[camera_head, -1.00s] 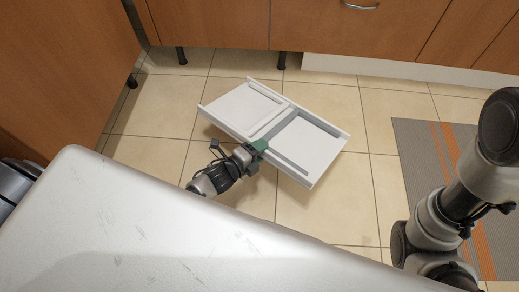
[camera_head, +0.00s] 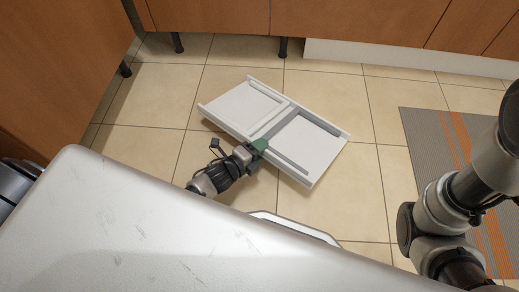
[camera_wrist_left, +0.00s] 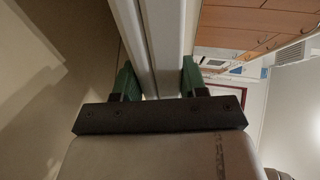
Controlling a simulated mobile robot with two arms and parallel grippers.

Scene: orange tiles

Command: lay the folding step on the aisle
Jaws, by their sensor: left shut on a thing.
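The folding step (camera_head: 309,143) is a flat white panel piece with grey rails, seen in the middle of the head view. It lies slantwise in the picture, over the beige tiled floor of the aisle (camera_head: 345,95). My left gripper (camera_head: 259,146), with green fingers, is shut on its near long edge. In the left wrist view the green fingers (camera_wrist_left: 157,82) stand on both sides of the step's pale edge (camera_wrist_left: 160,35). My right arm shows at the right, but its gripper is out of the picture.
Brown cabinets (camera_head: 210,15) on dark legs stand along the back and left. A grey mat with orange stripes (camera_head: 425,140) lies at the right. A pale rounded rim (camera_head: 290,226) of something unclear shows beyond my body's edge. Bare tiles lie around the step.

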